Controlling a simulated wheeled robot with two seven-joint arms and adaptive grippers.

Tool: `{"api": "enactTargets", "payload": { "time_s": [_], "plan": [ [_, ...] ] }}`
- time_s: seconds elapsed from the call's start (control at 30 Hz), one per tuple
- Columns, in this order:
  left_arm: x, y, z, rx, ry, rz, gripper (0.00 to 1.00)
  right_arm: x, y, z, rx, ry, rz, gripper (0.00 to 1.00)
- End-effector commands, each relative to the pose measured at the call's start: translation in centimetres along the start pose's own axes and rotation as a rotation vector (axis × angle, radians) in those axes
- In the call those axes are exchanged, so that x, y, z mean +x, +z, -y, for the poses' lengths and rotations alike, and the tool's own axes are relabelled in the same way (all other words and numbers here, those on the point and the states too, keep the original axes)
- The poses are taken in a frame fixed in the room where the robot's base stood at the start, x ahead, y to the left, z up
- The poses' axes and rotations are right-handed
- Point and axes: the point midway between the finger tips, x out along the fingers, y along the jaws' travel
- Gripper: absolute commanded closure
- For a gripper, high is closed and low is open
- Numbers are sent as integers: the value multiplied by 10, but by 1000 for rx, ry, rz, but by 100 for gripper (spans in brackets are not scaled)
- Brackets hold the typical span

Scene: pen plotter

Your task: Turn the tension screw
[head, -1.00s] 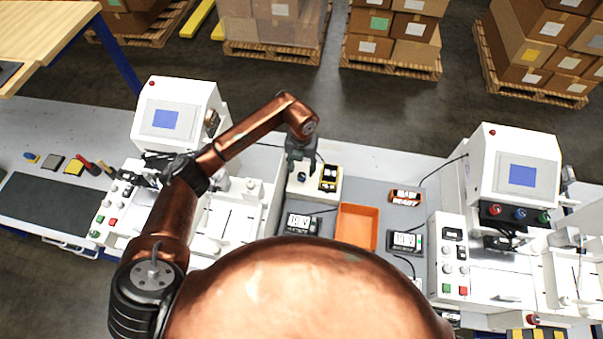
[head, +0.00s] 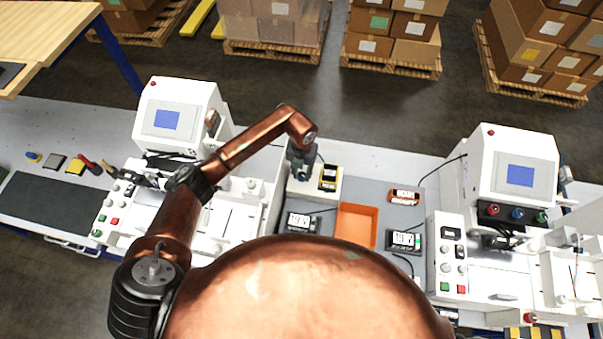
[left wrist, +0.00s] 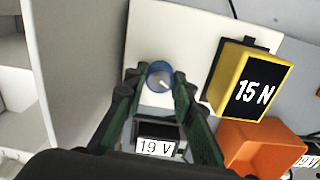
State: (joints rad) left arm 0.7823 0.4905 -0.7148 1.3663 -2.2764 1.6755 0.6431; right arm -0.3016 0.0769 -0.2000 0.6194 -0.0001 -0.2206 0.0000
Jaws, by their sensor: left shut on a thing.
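The tension screw (left wrist: 160,77), a round knob with a blue rim and a grey top with a white mark, stands on a white plate (left wrist: 200,32). My left gripper (left wrist: 158,82) reaches down over it, with its dark green fingers closed on either side of the knob. In the head view the left gripper (head: 303,172) is at the white block, and its fingers hide most of the screw. A yellow-framed tension display (left wrist: 248,82) reading 15 N stands right of the screw. My right gripper is not in view.
An orange tray (head: 356,226) lies in front of the screw, between two black meters (head: 299,222) (head: 404,241). White machines with blue screens (head: 180,115) (head: 513,160) stand left and right. A small orange-framed device (head: 404,197) lies behind the right meter.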

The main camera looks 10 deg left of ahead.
Motion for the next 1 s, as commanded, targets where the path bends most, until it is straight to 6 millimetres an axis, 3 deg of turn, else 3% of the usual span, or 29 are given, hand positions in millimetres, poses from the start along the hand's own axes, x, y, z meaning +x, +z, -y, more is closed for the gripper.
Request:
{"api": "enactTargets", "payload": {
  "time_s": [0.23,0.57,1.0],
  "plan": [
    [0,0,0,0,1,1,99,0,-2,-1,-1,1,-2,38],
    [1,2,-1,42,3,4,100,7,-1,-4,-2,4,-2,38],
    [4,2,-2,365,5,4,100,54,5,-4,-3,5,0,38]
  ]
}}
